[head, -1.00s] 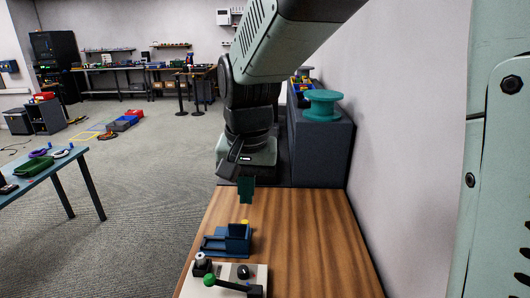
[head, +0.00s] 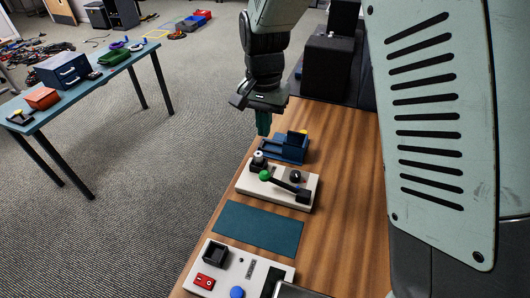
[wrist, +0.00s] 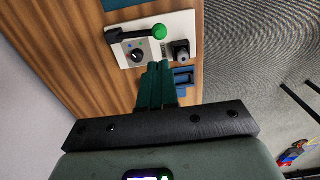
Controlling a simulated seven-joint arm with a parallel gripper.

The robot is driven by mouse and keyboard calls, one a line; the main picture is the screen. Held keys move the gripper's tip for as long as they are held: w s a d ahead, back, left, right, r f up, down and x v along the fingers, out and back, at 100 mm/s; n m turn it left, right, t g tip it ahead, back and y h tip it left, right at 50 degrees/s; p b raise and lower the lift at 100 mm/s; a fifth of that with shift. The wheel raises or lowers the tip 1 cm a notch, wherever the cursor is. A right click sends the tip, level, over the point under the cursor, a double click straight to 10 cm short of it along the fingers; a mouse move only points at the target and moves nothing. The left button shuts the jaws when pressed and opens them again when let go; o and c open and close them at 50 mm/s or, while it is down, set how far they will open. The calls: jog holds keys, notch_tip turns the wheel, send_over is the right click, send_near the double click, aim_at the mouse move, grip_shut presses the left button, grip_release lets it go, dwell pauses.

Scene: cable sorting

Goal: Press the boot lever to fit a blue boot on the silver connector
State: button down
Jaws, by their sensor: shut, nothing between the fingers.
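The boot lever (head: 284,184) is a black arm with a green ball knob on a pale panel (head: 253,187). In the wrist view the lever (wrist: 135,33) lies beyond my fingertips. A small silver-topped post (head: 258,156) on a black base stands at the panel's left end; I cannot tell whether it is the silver connector. It also shows in the wrist view (wrist: 181,51). My gripper (head: 263,133) is shut and empty, its green fingers pointing down, beside the blue fixture and behind the panel. I cannot make out a blue boot.
A blue fixture (head: 292,152) stands just behind the panel. A black dial (head: 296,176) sits on the panel. A dark green mat (head: 258,228) lies in front, then a second pale panel (head: 226,261) with red and blue buttons. Bare wood (head: 345,160) is free at right.

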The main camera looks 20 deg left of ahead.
aim_at(262, 173)
notch_tip(262, 173, down, 14)
jog(key=shift+r, duration=0.1)
dwell(0.5)
jog(key=shift+a+f+h, duration=0.3)
jog(key=shift+a+f, duration=0.05)
jog(key=shift+f, duration=0.1)
jog(key=f+h, duration=0.1)
jog(key=a+f+h, duration=0.1)
jog(key=f, duration=0.1)
jog(key=shift+a+f+h, duration=0.2)
jog(key=shift+f+h, duration=0.05)
jog(key=shift+h, duration=0.05)
jog(key=shift+a+f, duration=0.1)
jog(key=shift+f, duration=0.3)
